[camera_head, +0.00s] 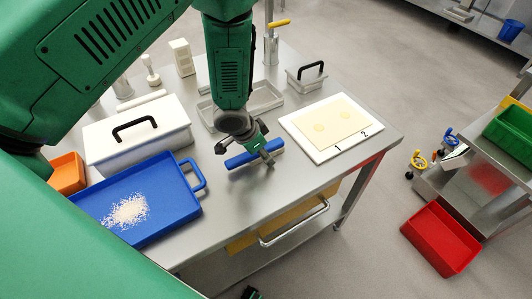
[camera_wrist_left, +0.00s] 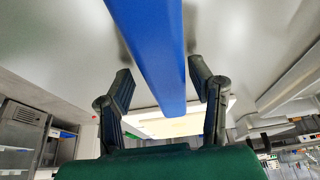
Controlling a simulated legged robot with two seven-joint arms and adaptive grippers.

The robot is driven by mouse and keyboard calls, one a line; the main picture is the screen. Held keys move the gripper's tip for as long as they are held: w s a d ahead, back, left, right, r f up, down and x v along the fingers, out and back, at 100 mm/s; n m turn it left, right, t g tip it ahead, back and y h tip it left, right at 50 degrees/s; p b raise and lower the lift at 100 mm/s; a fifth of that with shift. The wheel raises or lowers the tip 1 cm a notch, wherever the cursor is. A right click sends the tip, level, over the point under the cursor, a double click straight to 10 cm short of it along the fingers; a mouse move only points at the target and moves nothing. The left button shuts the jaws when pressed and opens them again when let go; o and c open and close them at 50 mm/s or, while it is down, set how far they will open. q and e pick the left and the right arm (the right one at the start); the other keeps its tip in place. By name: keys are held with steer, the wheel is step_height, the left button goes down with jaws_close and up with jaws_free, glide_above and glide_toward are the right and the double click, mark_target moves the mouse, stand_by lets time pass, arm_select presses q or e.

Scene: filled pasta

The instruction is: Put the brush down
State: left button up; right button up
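The brush shows as a long blue bar (camera_head: 254,153) at the table's middle, just in front of the shallow metal tray. My left gripper (camera_head: 260,146) is directly over it, pointing down. In the left wrist view the blue bar (camera_wrist_left: 162,50) runs between my two spread fingers, with gaps visible beside it. The brush appears to lie on or very close to the table top; the exact contact is hidden. A small dark and green part (camera_head: 250,293) at the bottom edge is probably my right gripper, mostly cut off.
A blue tray (camera_head: 188,212) with white crumbs and a lidded white box (camera_head: 170,138) stand to the left. A white board (camera_head: 305,150) with a sheet marked 1 and 2 lies to the right. A metal tray (camera_head: 272,92) is behind. The table's front edge is close.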

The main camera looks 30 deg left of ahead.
mark_target(248, 156)
arm_select(q)
steer(key=v, duration=0.5)
steer(key=shift+a+r, duration=0.15)
steer(key=shift+a, duration=0.3)
steer(key=v, duration=0.4)
steer(key=d+p+v, duration=0.1)
steer(key=v, duration=0.1)
steer(key=shift+s+r, duration=0.1)
steer(key=shift+r, duration=0.1)
steer(key=shift+a+f, duration=0.15)
steer(key=shift+a, duration=0.25)
arm_select(e)
steer(key=shift+a+r, duration=0.35)
steer(key=shift+r, duration=0.4)
